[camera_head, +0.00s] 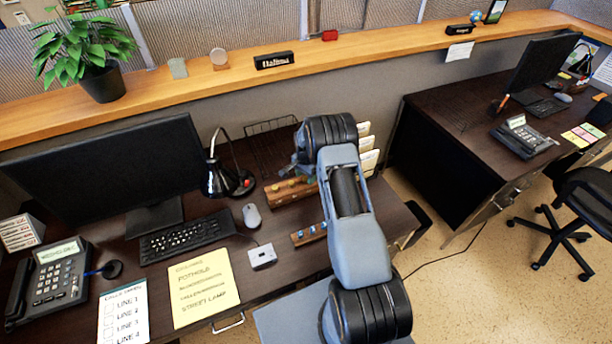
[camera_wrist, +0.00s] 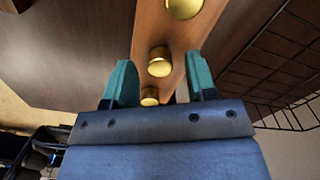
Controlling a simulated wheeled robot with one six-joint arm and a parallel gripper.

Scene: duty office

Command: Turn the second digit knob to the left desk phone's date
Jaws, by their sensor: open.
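The left desk phone (camera_head: 48,282) stands at the lower left of the head view; its lit screen (camera_head: 58,251) bears text too small to read. A wooden block with yellowish knobs (camera_head: 291,190) lies on the desk beside my arm, partly hidden by it. In the wrist view its wooden face (camera_wrist: 172,32) carries brass knobs: one at the top edge (camera_wrist: 183,7), one in the middle (camera_wrist: 160,62) and one lower (camera_wrist: 150,96). My gripper (camera_wrist: 159,65) is open, its teal fingers on either side of the middle knob with gaps showing. I cannot tell which knob is second.
A second wooden strip with blue knobs (camera_head: 311,233) lies nearer the front. A black wire rack (camera_head: 270,140) stands behind the knob block and shows at right in the wrist view (camera_wrist: 285,60). A lamp (camera_head: 222,178), mouse (camera_head: 252,215) and keyboard (camera_head: 186,237) are to the left.

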